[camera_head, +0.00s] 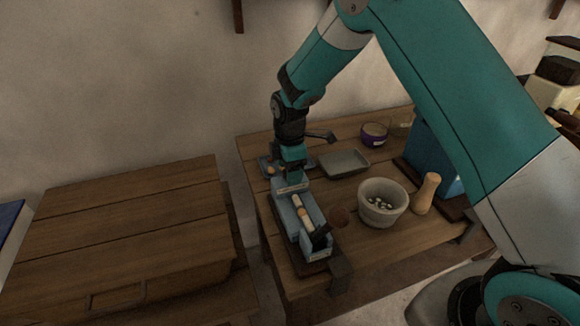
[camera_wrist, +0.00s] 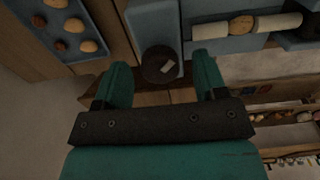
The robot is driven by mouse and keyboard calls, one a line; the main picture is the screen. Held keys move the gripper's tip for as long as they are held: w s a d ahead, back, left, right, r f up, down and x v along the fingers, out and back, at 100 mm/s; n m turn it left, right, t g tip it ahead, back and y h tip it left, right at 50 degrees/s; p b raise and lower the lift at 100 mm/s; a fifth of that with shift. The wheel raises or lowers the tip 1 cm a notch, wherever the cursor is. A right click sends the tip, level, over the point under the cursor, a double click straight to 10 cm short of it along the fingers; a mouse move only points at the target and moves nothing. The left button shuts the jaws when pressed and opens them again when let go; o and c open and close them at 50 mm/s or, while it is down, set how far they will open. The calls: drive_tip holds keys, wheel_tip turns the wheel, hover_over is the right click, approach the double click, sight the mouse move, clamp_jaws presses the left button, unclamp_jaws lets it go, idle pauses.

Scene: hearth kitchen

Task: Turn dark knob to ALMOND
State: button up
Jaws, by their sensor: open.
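The dark round knob (camera_wrist: 158,64) shows in the wrist view on a blue-grey panel, with a small pale mark on its face. My gripper (camera_wrist: 160,60) is open, with one teal finger on each side of the knob and visible gaps between. Whether the fingertips reach down to the knob's depth I cannot tell. In the head view my gripper (camera_head: 291,172) is over the far end of the blue-grey device (camera_head: 315,240), and the knob is hidden there. No ALMOND lettering is readable in either view.
A pale roller (camera_wrist: 260,23) lies along the device beside the knob. A blue tray with several nuts (camera_wrist: 40,30) is at upper left. In the head view a mortar (camera_head: 382,203), a wooden pestle (camera_head: 427,193) and a grey tray (camera_head: 343,163) stand to the right.

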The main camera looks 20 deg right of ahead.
drive_tip(key=shift+f, duration=0.2)
drive_tip(key=shift+c, duration=0.2)
drive_tip(key=c, duration=0.9)
